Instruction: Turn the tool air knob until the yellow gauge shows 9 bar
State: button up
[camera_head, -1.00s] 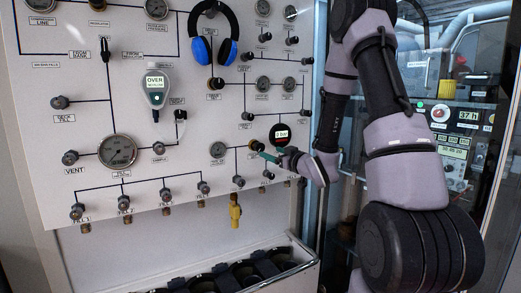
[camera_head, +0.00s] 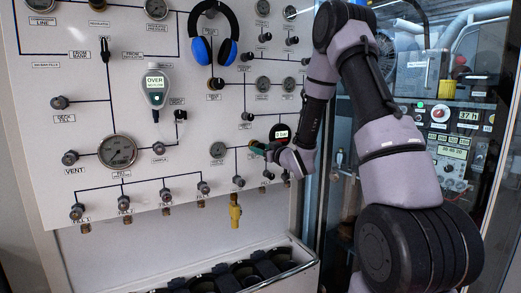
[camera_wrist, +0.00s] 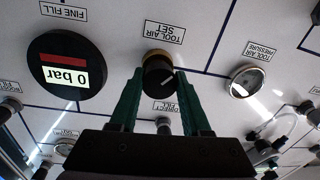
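The tool air set knob (camera_wrist: 160,77), black with a brass-coloured collar and a pale pointer line, is in the wrist view, upside down like its label. My gripper (camera_wrist: 160,85) has its two green fingers apart, one on each side of the knob; I cannot tell whether they touch it. In the head view my gripper (camera_head: 262,149) is at the panel and largely hides the knob. The tool air pressure gauge (camera_wrist: 249,81) is round, white-faced and silver-rimmed; its reading is too small to tell. It also shows in the head view (camera_head: 217,150). I see no clearly yellow gauge.
A black digital gauge (camera_wrist: 65,70) reading 0 bar sits close beside the knob, also in the head view (camera_head: 281,132). A yellow fitting (camera_head: 235,212) hangs below. Blue headphones (camera_head: 212,30) and a green handheld meter (camera_head: 156,90) hang on the panel. Several knobs surround the gripper.

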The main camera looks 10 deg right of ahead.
grip_shut()
jog(key=shift+n, duration=0.6)
jog(key=o, duration=0.9)
grip_release()
jog(key=v, duration=1)
jog(key=shift+s+d, duration=0.15)
jog(key=shift+s, duration=0.2)
dwell(0.4)
